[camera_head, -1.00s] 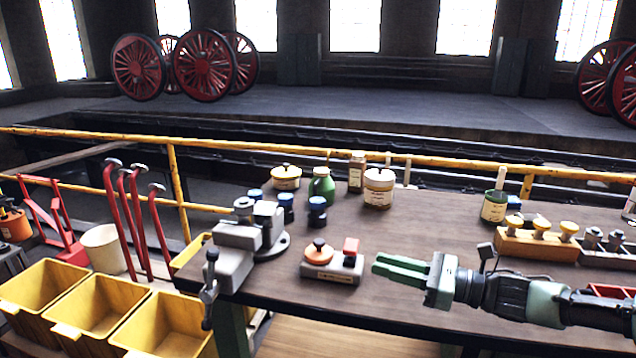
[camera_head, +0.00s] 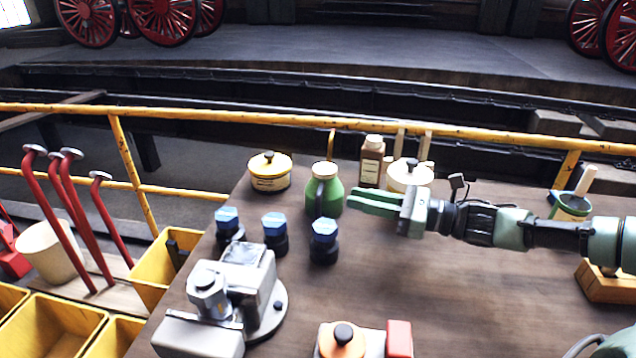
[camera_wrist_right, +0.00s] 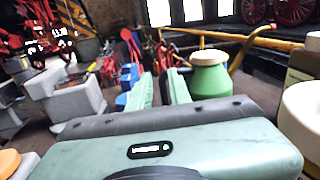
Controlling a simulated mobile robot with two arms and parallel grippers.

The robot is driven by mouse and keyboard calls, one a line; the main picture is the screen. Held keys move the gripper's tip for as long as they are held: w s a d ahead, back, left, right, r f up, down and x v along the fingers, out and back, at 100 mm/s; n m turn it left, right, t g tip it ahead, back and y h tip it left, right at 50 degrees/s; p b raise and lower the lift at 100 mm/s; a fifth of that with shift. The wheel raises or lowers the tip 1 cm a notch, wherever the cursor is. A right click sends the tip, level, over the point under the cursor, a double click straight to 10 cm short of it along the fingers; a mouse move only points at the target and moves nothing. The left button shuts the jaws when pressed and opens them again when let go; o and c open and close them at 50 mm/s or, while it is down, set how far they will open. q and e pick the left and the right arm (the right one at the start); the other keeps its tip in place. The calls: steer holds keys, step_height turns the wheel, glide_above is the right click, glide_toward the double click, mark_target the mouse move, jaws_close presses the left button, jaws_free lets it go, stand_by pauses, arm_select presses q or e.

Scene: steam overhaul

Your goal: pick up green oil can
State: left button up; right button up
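The can is outside the fingers. Whether they touch it I cannot tell. My left gripper is not in view.
Blue-capped jars (camera_head: 324,243) stand in front of the can. A yellow tin (camera_head: 270,174) is to its left, a brown bottle (camera_head: 371,165) and a cream tub (camera_head: 408,176) to its right. A grey vise (camera_head: 238,290) is at the front left. The bench's middle is clear.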

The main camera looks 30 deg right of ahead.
step_height(320, 180, down, 7)
steer(key=shift+s+f+b, duration=0.1)
steer(key=shift+s+b, duration=0.05)
steer(key=shift+b, duration=0.25)
steer(key=shift+w+a+f, duration=0.25)
steer(key=shift+w+a, duration=0.35)
steer(key=shift+w, duration=0.1)
steer(key=p+x, duration=0.1)
steer(key=x, duration=0.4)
steer(key=shift+w+a+r, duration=0.1)
steer(key=shift+w+a, duration=0.05)
steer(key=shift+w, duration=0.05)
steer(key=shift+w+a, duration=0.15)
jaws_close()
stand_by(0.4)
